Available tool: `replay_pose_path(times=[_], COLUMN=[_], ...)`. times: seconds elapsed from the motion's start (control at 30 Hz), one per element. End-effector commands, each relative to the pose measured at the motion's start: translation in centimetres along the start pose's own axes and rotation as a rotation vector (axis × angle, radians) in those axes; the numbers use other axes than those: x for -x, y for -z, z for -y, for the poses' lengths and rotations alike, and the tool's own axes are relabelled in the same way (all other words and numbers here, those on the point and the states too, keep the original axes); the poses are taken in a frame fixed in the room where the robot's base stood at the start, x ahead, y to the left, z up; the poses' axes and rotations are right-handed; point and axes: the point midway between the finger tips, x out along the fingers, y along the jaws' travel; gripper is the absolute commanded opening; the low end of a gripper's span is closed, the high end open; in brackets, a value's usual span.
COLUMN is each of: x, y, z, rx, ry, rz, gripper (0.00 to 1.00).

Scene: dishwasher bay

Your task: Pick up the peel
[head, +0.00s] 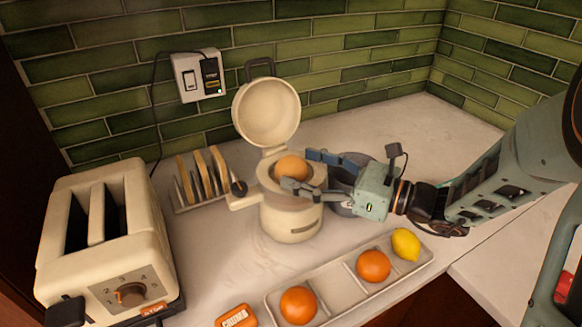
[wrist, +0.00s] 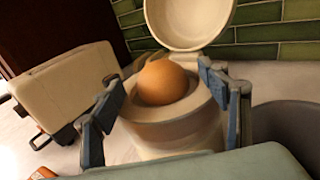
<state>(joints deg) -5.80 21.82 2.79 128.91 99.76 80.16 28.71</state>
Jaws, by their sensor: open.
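A dull orange, rounded piece (head: 291,168), which looks like the peel, sits in the top of a cream juicer (head: 290,222). In the wrist view the peel (wrist: 163,82) is a smooth dome inside the juicer's round opening (wrist: 180,130). The juicer's lid (head: 266,112) stands open behind it. My gripper (head: 303,170) is open and comes in from the right, with one finger on the near side of the peel and one on the far side. In the wrist view the fingers (wrist: 158,80) stand at either side of the peel with visible gaps. The peel's underside is hidden.
A tray (head: 340,292) in front holds two oranges (head: 373,266) and a lemon (head: 406,244). A toaster (head: 110,235) and a toast rack (head: 205,180) stand left. A grey bowl (head: 348,165) is partly hidden behind my gripper. A tiled wall bounds the back.

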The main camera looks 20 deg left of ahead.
Motion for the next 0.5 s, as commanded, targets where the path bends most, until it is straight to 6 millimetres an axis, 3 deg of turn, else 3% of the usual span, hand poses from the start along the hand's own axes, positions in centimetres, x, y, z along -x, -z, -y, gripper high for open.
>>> replay_pose_path(times=[0.3, 0.5], x=[-0.78, -0.76], y=[-0.02, -0.02], z=[0.01, 0.01], rx=[0.001, 0.001], ry=[0.0, 0.0], rz=[0.0, 0.0], gripper=[0.69, 0.48])
